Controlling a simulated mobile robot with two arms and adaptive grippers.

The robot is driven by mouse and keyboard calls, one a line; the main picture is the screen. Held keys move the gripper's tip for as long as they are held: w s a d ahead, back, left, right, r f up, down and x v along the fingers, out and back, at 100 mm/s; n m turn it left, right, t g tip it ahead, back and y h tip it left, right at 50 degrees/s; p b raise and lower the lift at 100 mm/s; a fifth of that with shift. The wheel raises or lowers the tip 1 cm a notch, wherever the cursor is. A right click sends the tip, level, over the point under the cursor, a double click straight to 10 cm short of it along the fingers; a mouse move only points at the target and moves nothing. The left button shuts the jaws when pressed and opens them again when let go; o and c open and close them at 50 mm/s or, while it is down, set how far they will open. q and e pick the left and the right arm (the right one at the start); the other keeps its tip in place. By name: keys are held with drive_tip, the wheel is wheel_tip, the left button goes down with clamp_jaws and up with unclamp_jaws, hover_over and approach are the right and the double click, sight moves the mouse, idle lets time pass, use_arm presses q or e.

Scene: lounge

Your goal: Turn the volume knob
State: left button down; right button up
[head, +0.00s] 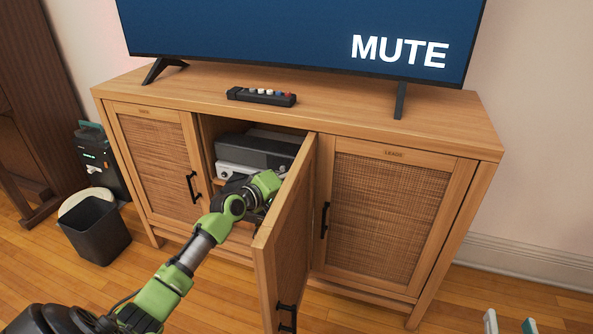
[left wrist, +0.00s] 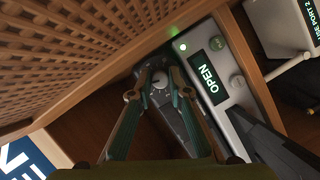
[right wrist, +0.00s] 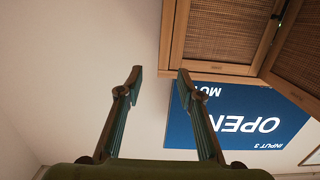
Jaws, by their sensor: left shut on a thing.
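In the left wrist view the volume knob (left wrist: 160,84), small, round and pale with a marker, sits on the front of a dark unit (left wrist: 178,122). My left gripper (left wrist: 159,74) has its two fingertips at either side of the knob and is shut on it. In the head view my left arm reaches into the open middle compartment, and the knob and fingertips are hidden.
The open cabinet door (head: 286,240) stands right beside my left arm. A silver unit (left wrist: 238,122) with an OPEN display is next to the dark unit. The television (head: 290,35) reads MUTE. A remote (head: 261,97) lies on the cabinet top. A bin (head: 95,232) stands at left.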

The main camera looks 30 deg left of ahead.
use_arm(q)
drive_tip(key=shift+d+f+m+g+p, duration=0.1)
drive_tip(key=shift+m+g+p, duration=0.2)
drive_tip(key=shift+m+p, duration=0.75)
use_arm(e)
drive_tip(key=s+d+f+g+h, duration=0.2)
drive_tip(key=s+d+f+g, duration=0.2)
drive_tip(key=s+f+g, duration=0.4)
drive_tip(key=shift+s+d+f+g+h+p, duration=0.15)
drive_tip(key=shift+s+f+g+h+p, duration=0.4)
drive_tip(key=shift+f, duration=2.45)
use_arm(q)
drive_tip(key=shift+n, duration=0.35)
use_arm(e)
drive_tip(key=shift+s+y, duration=0.15)
drive_tip(key=shift+y, duration=0.1)
use_arm(q)
drive_tip(key=c, duration=1.9)
unclamp_jaws()
use_arm(e)
drive_tip(key=shift+t, duration=0.25)
use_arm(q)
drive_tip(key=v, duration=1.2)
